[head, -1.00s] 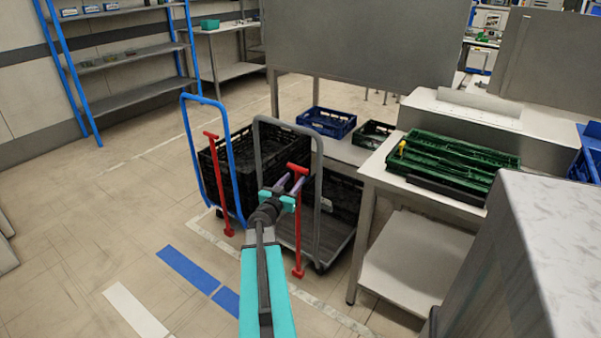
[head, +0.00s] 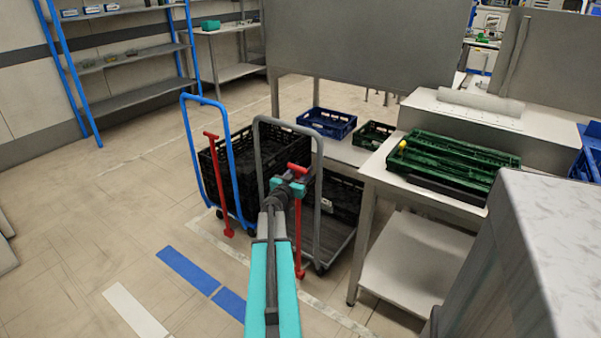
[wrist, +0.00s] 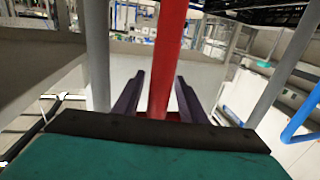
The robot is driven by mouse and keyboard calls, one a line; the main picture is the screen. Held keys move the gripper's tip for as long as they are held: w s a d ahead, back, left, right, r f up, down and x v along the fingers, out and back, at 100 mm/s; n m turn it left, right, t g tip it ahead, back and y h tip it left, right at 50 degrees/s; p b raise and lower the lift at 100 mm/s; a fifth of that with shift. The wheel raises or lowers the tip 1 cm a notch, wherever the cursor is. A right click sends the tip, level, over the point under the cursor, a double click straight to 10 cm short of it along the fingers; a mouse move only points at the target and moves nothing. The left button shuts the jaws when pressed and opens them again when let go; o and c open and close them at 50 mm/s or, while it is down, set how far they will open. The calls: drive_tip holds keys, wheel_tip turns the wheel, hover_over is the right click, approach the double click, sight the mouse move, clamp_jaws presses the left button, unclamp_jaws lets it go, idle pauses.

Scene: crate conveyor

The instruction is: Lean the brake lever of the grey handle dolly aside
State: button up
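The grey handle dolly (head: 319,200) stands in the middle, left of the workbench. Its red brake lever (head: 298,232) stands roughly upright in front of the handle, with a short crossbar on top. My gripper (head: 292,184) is at the upper part of this lever, just below the crossbar. In the wrist view the red lever (wrist: 168,50) runs between the two dark fingers of my gripper (wrist: 160,80). The fingers are apart, with a visible gap on each side of the lever. In the head view my gripper hides part of the lever.
A blue handle dolly (head: 188,140) with its own red lever (head: 220,185) stands close on the left. Black crates (head: 342,200) sit on the dollies. The workbench (head: 370,182) with green crates (head: 450,160) is at the right. Floor at the left is clear.

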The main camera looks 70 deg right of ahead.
clamp_jaws()
drive_tip(key=shift+d, duration=0.1)
